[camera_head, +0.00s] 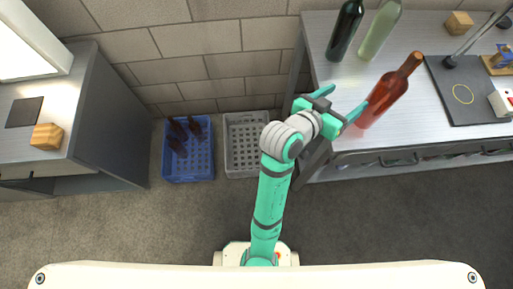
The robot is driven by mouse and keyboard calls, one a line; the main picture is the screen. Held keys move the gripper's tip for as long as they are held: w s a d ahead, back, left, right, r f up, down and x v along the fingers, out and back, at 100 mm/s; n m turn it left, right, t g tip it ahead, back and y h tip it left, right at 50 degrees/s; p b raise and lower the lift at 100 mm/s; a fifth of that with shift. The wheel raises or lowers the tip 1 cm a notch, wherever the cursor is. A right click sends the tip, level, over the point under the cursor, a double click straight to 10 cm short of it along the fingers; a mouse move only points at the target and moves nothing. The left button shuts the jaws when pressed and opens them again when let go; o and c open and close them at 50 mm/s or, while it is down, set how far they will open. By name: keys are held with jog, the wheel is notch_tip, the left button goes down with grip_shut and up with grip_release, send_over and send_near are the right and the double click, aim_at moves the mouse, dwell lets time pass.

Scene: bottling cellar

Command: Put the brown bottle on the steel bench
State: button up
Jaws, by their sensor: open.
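Several dark brown bottles (178,137) lie or stand in the blue crate (187,177) on the floor; their exact pose is too small to tell. A red-brown bottle (388,97) with a brown top stands on the brushed steel bench (408,38) at the right, near its front left corner. My gripper (347,97) is open, its teal fingers spread, with nothing seen between them. It is at the bench's left front corner, just left of the red-brown bottle. Whether the right finger touches that bottle I cannot tell.
A dark green bottle (345,30) and a pale green bottle (379,30) stand farther back on the bench. A dark mat (465,85) and wooden block (459,23) are to the right. A grey crate (244,166) on the floor looks empty. A cabinet (105,110) stands left.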

jog(key=s+a+f+n+t+y, duration=0.2)
jog(key=s+a+f+n+y, duration=0.25)
jog(key=a+f, duration=0.3)
jog(key=s+a+f+n+t+y, duration=0.3)
jog(key=s+a+f, duration=0.2)
jog(key=a+f, duration=0.25)
jog(key=s+a+r+y, duration=0.1)
jog(key=s+a, duration=0.2)
jog(key=s, duration=0.2)
jog(key=s+a+y, duration=0.1)
jog(key=s+a, duration=0.1)
jog(key=s, duration=0.4)
jog(key=s+a+r+t+y, duration=0.1)
jog(key=s+a, duration=0.2)
jog(key=s, duration=0.3)
jog(key=shift+s+a+r, duration=0.25)
jog(key=shift+a+r, duration=0.05)
jog(key=shift+m+y, duration=0.25)
